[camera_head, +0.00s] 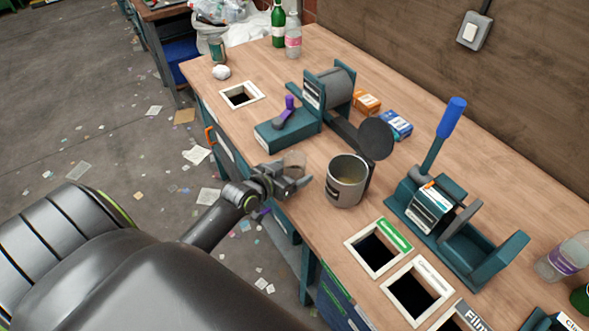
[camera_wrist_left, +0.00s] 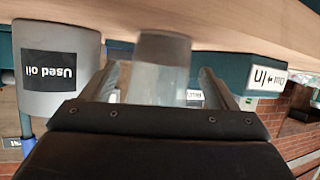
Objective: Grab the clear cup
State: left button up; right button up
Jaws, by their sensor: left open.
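The clear cup (camera_head: 294,159) stands near the left edge of the wooden workbench, left of a metal can. My left gripper (camera_head: 291,178) is low at the bench edge, right by the cup, and is open. In the left wrist view the clear cup (camera_wrist_left: 160,68) shows see-through between the two spread fingers, with room on both sides. I cannot tell whether a finger touches it. Its lower part is partly hidden by the gripper in the head view. My right gripper is not in view.
The grey can (camera_head: 346,186), labelled "Used oil" in the wrist view (camera_wrist_left: 58,70), stands close right of the cup with its lid open. A teal crank device (camera_head: 290,132) is behind the cup. Square bench openings (camera_head: 350,241) lie in front. A lever press (camera_head: 440,215) stands right.

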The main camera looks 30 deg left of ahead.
pick_arm(q)
jog(key=shift+x, duration=0.9)
jog(key=shift+r, duration=0.1)
jog(key=c, duration=1.1)
